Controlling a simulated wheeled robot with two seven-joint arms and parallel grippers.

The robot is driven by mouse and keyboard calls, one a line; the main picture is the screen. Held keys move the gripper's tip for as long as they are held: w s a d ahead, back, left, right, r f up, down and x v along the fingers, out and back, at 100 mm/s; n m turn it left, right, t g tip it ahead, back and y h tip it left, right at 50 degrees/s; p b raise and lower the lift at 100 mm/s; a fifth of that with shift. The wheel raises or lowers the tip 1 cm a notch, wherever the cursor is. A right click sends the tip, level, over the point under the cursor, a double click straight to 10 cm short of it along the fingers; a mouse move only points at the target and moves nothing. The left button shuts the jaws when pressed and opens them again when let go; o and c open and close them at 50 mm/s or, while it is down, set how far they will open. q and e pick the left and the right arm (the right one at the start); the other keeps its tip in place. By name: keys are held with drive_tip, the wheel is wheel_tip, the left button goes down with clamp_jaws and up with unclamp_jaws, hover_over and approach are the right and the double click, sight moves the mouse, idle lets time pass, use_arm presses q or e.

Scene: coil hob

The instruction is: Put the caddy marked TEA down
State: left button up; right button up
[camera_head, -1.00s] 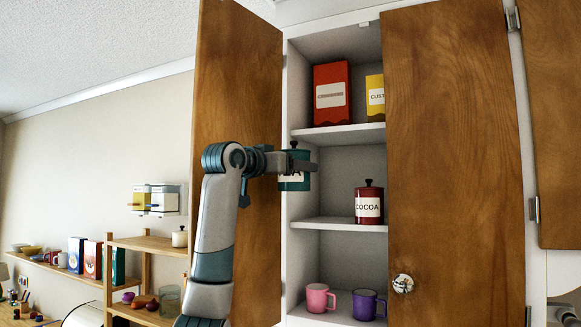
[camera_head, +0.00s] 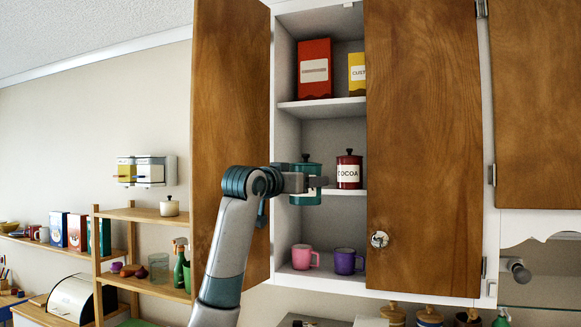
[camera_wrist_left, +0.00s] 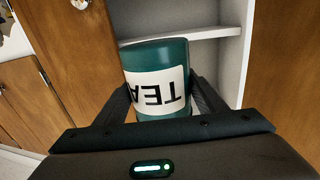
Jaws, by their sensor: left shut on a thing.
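The teal TEA caddy (camera_head: 304,197) with its dark lid knob is upright in my left gripper (camera_head: 312,183). In the head view it overlaps the left part of the middle shelf (camera_head: 357,192), its base showing lower than the shelf's front edge, so it appears in front of the cabinet. The gap to the shelf is hard to judge. In the left wrist view the caddy (camera_wrist_left: 157,62) sits between the fingers of my gripper (camera_wrist_left: 163,96), its label upside down. My right gripper is not in view.
A red COCOA caddy (camera_head: 349,172) stands on the middle shelf, right of the TEA caddy. Boxes stand above; a pink mug (camera_head: 304,257) and a purple mug (camera_head: 347,261) stand below. The open left door (camera_head: 230,110) and the right door (camera_head: 420,140) flank the opening.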

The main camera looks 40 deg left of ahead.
use_arm(q)
drive_tip(key=d+f+m+h+b, duration=0.1)
drive_tip(key=d+f+b, duration=0.1)
drive_tip(key=d+f, duration=0.75)
drive_tip(key=w+d+f+h+b, duration=0.1)
drive_tip(key=d+f, duration=0.3)
drive_tip(key=f, duration=1)
drive_tip(key=d+f+m+h+b, duration=0.15)
drive_tip(key=d+f, duration=0.45)
drive_tip(key=f, duration=0.6)
drive_tip(key=s+d+f+n+y+b, duration=0.1)
drive_tip(key=s+d+f+b, duration=0.2)
drive_tip(key=s+f, duration=0.8)
drive_tip(key=s+d+f+y+b, duration=0.1)
drive_tip(key=s+d+f+b, duration=0.2)
drive_tip(key=s+d+f, duration=0.4)
drive_tip(key=s+f, duration=0.4)
drive_tip(key=f, duration=0.3)
drive_tip(key=shift+s+d+n, duration=0.35)
drive_tip(key=shift+s, duration=0.05)
